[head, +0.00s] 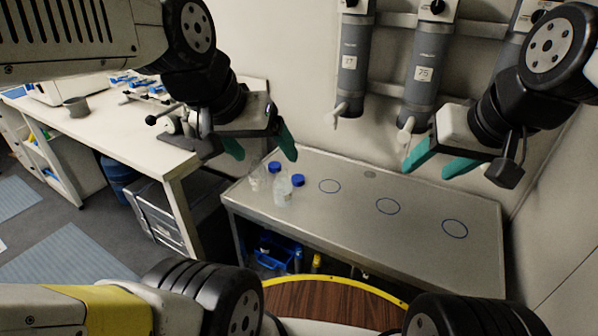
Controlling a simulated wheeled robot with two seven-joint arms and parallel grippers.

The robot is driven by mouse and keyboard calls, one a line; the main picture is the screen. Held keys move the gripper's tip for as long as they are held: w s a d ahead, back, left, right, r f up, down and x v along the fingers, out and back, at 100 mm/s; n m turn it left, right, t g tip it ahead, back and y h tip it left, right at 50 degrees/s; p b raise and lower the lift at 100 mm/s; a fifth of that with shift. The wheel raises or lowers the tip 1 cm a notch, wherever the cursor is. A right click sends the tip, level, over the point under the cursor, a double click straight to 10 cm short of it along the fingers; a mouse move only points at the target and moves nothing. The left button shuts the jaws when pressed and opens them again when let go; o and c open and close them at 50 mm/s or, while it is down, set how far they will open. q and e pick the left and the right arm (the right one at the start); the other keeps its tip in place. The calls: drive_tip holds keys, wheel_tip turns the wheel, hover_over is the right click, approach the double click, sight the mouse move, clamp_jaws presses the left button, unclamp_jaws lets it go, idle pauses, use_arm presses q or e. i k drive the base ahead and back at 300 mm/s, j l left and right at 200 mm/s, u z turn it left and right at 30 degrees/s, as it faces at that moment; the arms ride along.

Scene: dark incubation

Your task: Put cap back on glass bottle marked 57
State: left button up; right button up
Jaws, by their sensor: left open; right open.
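A small group of clear glass bottles stands at the left end of the grey bench (340,215). A clear bottle (282,192) is at the front of the group, and another clear one (257,180) is at its left. One blue cap (274,167) shows at the back and another blue cap (298,180) at the right; I cannot tell which sits on a bottle. No number 57 is readable. My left gripper (262,151) is open and empty above the bottles. My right gripper (436,163) is open and empty above the bench's right part.
Three blue rings (388,206) mark clear bench surface right of the bottles. Grey dispenser cylinders with spouts (421,75) hang on the wall behind, one labelled 75. A white table (110,125) stands at the left. A blue crate (277,250) is under the bench.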

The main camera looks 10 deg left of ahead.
sight(282, 186)
drive_tip(key=i+j+z, duration=0.4)
drive_tip(key=j, duration=0.25)
drive_tip(key=i+j+z, duration=0.2)
drive_tip(key=j, duration=0.15)
drive_tip(key=k, duration=0.1)
